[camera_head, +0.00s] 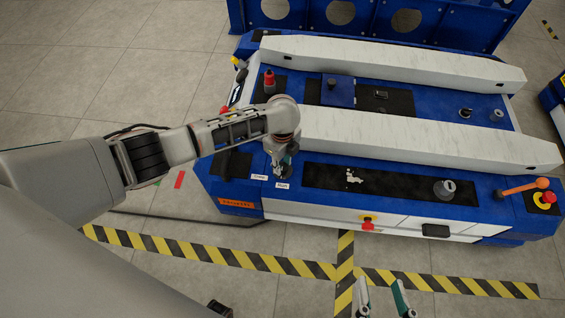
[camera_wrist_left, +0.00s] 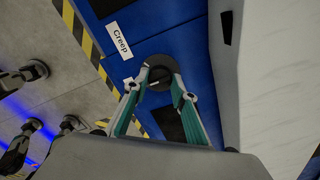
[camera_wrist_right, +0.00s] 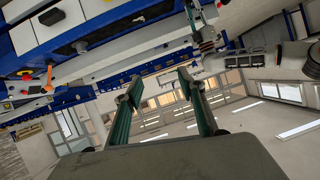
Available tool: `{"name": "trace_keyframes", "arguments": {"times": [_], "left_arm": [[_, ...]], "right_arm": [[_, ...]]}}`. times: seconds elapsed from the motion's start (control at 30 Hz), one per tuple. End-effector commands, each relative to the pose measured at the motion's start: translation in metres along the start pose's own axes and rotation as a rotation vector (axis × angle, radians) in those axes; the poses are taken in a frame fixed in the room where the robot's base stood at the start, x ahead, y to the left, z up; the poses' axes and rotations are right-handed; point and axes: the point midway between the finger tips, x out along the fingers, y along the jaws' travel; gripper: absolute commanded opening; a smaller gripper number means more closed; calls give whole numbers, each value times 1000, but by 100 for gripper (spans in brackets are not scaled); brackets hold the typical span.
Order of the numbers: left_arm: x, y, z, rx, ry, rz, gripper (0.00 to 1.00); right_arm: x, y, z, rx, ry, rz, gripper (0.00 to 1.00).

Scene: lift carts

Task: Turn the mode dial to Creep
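The mode dial (camera_wrist_left: 160,72) is a round black knob with a small pale mark, set on the blue deck of a lift cart. A white label reading Creep (camera_wrist_left: 119,40) lies up and left of it in the left wrist view. My left gripper (camera_head: 279,168) points down over the cart's near left end and hides the dial in the head view. In the left wrist view its fingertips (camera_wrist_left: 163,76) are apart, on either side of the dial; I cannot tell if they touch it. My right gripper (camera_wrist_right: 160,82) is open and empty, in front of the cart (camera_head: 381,290).
Two small white labels (camera_head: 259,177) sit near the left gripper. Pale beams (camera_head: 400,140) run along the cart (camera_head: 310,172). An orange-handled lever (camera_head: 522,187) and a red button (camera_head: 548,197) are at its right end. Striped floor tape (camera_head: 220,257) borders open floor.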

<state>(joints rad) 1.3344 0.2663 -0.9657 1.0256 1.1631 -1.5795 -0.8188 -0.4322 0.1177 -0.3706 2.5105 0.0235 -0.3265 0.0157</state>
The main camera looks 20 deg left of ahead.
Motion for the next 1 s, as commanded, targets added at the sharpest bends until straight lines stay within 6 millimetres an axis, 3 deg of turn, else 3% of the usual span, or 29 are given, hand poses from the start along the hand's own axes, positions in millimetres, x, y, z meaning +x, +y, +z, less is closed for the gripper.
{"name": "trace_keyframes", "arguments": {"times": [0.47,1.0], "left_arm": [[0,0,0,66,1,-1,4],[1,0,-1,516,2,-1,4]], "right_arm": [[0,2,-2,-12,1,5,40],[-2,12,-3,-79,-11,18,40]]}}
